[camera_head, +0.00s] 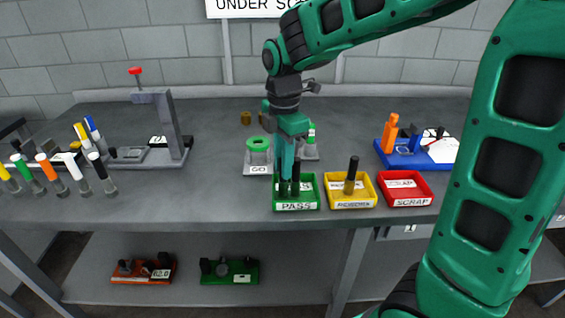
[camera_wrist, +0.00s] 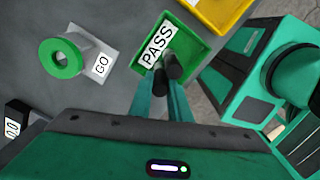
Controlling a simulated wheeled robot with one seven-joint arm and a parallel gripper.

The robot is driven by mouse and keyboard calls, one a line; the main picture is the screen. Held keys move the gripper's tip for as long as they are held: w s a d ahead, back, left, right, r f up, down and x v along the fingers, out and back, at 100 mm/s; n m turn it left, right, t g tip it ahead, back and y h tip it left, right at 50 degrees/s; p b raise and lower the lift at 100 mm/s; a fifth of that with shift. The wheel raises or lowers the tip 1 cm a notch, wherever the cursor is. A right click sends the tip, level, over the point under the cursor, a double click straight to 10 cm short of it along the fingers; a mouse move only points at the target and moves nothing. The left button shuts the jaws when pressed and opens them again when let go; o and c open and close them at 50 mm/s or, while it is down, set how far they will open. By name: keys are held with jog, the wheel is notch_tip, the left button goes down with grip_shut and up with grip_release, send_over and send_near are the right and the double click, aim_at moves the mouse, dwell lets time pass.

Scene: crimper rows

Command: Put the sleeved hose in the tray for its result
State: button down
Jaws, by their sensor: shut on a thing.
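My gripper (camera_head: 289,188) points down over the green PASS tray (camera_head: 309,205) on the bench, its fingertips low within the tray's outline. It is shut on a dark hose (camera_wrist: 172,68), seen between the teal fingers in the wrist view. The hose and dark fingertips are hard to tell apart, so its sleeve and whether it touches the tray floor are unclear. The yellow REWORK tray (camera_head: 366,203) holds an upright black hose with a brass sleeve (camera_head: 350,177). The red SCRAP tray (camera_head: 405,201) is at the right of the row.
A GO gauge with a green ring (camera_head: 258,146) stands just left of and behind the PASS tray; another gauge (camera_head: 311,140) is partly behind my gripper. A crimper press (camera_head: 160,130) and several colour-capped hoses (camera_head: 60,175) stand left. A blue-white tool tray (camera_head: 415,152) lies right.

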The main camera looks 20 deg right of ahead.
jog(key=c, duration=1.7)
grip_release()
jog(key=shift+o, duration=0.2)
notch_tip(320, 180, up, 12)
jog(key=s+d+f+m, duration=0.6)
jog(key=s+d+m, duration=0.4)
jog(key=s+m, duration=0.2)
jog(key=s+d+f+m, duration=0.7)
jog(key=s+d+m, duration=0.3)
jog(key=s+m, duration=0.2)
jog(key=shift+s+f+m, duration=0.2)
jog(key=shift+f+m, duration=0.05)
jog(key=shift+m, duration=0.85)
